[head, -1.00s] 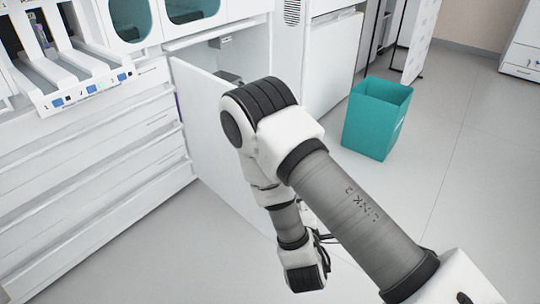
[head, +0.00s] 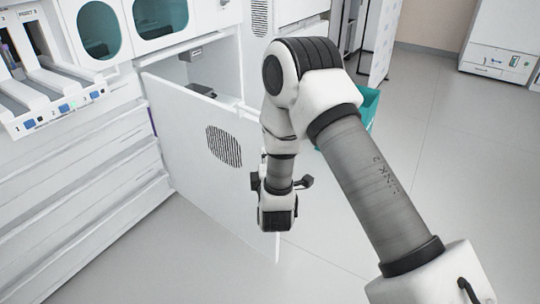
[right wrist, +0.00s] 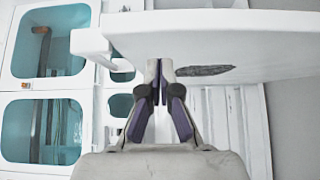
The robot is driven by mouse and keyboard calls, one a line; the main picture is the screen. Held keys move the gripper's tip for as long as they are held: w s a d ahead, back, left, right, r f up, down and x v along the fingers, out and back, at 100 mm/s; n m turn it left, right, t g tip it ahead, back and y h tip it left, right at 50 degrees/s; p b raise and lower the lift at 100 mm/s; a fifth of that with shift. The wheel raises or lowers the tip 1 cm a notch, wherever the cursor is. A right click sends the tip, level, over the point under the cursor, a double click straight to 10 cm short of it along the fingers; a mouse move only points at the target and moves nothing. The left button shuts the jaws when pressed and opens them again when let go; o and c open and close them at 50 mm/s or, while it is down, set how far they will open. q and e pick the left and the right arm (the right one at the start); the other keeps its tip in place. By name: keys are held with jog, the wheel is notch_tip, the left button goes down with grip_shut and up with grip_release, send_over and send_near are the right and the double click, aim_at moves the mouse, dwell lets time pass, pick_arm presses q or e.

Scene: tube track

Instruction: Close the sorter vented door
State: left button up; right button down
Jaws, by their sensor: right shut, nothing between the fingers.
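The vented door (head: 190,140) is a white panel with a dark, striped round vent (head: 224,146). It stands open from the sorter's front in the head view, with the compartment showing behind its top edge. My right arm covers part of its far side. In the right wrist view the door (right wrist: 250,45) spans the upper right, its vent seen at a slant. My right gripper (right wrist: 159,85) is shut and empty, its fingertips close to the panel; I cannot tell if they touch. Its fingertips are not clear in the head view. My left gripper is not in view.
The open compartment (head: 196,72) holds dark parts. The sorter's tube lanes (head: 38,80) and teal windows (head: 160,14) are at the upper left. A teal bin (head: 368,106) stands partly behind my arm. The floor (head: 430,150) at right is clear.

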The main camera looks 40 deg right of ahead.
jog(key=shift+w+d, duration=0.25)
jog(key=shift+d, duration=0.65)
